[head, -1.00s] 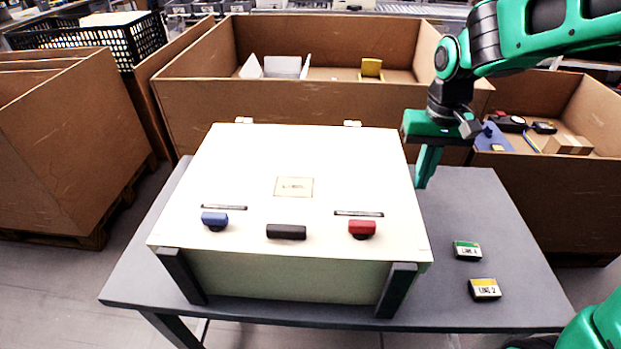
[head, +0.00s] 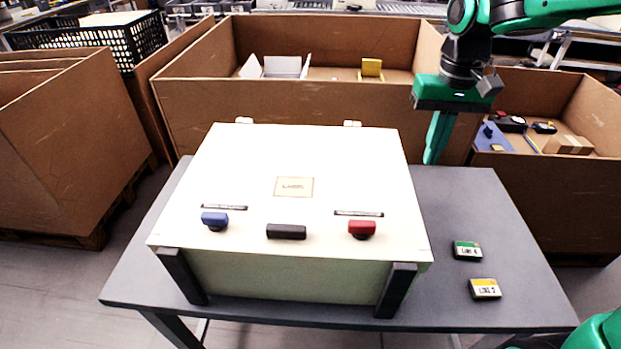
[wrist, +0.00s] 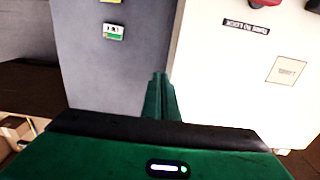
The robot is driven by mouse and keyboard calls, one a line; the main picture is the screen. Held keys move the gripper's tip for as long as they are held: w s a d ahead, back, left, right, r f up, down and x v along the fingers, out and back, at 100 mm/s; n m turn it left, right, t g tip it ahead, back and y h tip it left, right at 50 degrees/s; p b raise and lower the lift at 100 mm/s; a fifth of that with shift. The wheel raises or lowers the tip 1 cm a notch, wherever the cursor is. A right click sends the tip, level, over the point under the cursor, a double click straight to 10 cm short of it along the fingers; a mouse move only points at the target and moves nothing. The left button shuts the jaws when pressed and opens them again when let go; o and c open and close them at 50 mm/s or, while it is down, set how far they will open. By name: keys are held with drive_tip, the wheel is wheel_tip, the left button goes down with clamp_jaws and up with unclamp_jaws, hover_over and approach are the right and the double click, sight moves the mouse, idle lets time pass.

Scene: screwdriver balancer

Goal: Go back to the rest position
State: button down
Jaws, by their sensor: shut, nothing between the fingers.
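My green gripper (head: 433,160) hangs pointing down above the back right of the grey table, just right of the white-lidded box (head: 250,165). Its fingers are shut and empty; they also show together in the wrist view (wrist: 160,76). The box stands on the table with its lid down. On the lid are a blue knob (head: 215,220), a black handle (head: 286,232) and a red knob (head: 362,228). In the wrist view the box lid (wrist: 225,65) lies to the right of the fingers.
A green-labelled block (head: 467,250) and a yellow-labelled block (head: 485,289) lie on the table (head: 430,270), right of the box. A large cardboard bin (head: 310,105) stands behind. Another bin (head: 560,195) at the right holds small items. Bins also stand at the left.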

idle(0.3)
drive_tip(key=s+d+f+m, duration=0.1)
drive_tip(key=s+d+m, duration=0.2)
drive_tip(key=s+d, duration=0.95)
drive_tip(key=s+d+f+m, duration=0.3)
drive_tip(key=s+d, duration=0.4)
drive_tip(key=s, duration=0.3)
drive_tip(key=shift+s+d+f, duration=0.3)
drive_tip(key=shift+s+f, duration=0.1)
drive_tip(key=shift+f, duration=0.3)
drive_tip(key=shift+w+f, duration=0.25)
drive_tip(key=shift+w, duration=0.4)
